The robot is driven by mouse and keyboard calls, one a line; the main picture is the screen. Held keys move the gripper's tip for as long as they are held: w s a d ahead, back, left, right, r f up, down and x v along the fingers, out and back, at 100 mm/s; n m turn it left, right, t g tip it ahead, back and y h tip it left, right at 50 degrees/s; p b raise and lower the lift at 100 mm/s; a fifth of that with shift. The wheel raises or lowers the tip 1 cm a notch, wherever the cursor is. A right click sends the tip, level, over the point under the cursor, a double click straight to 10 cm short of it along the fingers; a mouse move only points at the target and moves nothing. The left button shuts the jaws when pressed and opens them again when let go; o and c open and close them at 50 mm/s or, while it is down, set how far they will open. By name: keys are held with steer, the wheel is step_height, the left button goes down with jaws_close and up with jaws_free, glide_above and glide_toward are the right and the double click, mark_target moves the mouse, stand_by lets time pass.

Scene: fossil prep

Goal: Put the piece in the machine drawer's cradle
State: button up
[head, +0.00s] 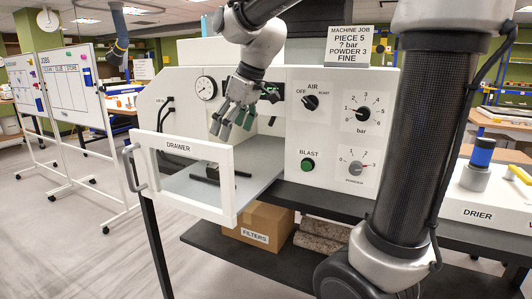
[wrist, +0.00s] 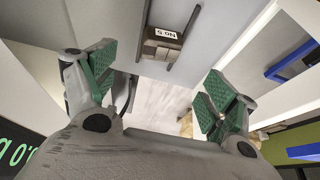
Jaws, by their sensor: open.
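The machine drawer (head: 232,212) is pulled open, with a white front and a grey floor. The cradle shows in the wrist view as two dark bars (wrist: 185,37). The piece (wrist: 161,50), a brown-grey block with a white "NO 5" label, sits between those bars. In the head view a small dark shape (head: 207,177) lies on the drawer floor; piece and cradle are hard to tell apart there. My gripper (head: 233,130) is above the drawer with its fingers down. In the wrist view my gripper (wrist: 160,95) has its green pads wide apart, with nothing between them.
A job card (head: 348,46) reads "PIECE 5, ? bar, POWDER 3, FINE". The machine panel has an air knob (head: 310,102), a bar dial (head: 362,114), a powder dial (head: 355,167) and a green blast button (head: 307,165). A drier (head: 480,213) stands at right. The drawer handle (head: 132,168) sticks out left.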

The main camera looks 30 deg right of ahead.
steer(key=s+d+f+m+h, duration=0.1)
steer(key=s+d+f+m, duration=0.1)
steer(key=s+d, duration=0.2)
steer(key=s+d+f+m+h, duration=0.1)
steer(key=s+d+f+m, duration=0.1)
steer(key=s, duration=0.9)
steer(key=s+d+f+m, duration=0.3)
steer(key=s+d, duration=0.2)
steer(key=s, duration=0.2)
steer(key=shift+s+d+f+h, duration=0.15)
steer(key=shift+s+d+h, duration=0.2)
steer(key=shift+d+h, duration=0.05)
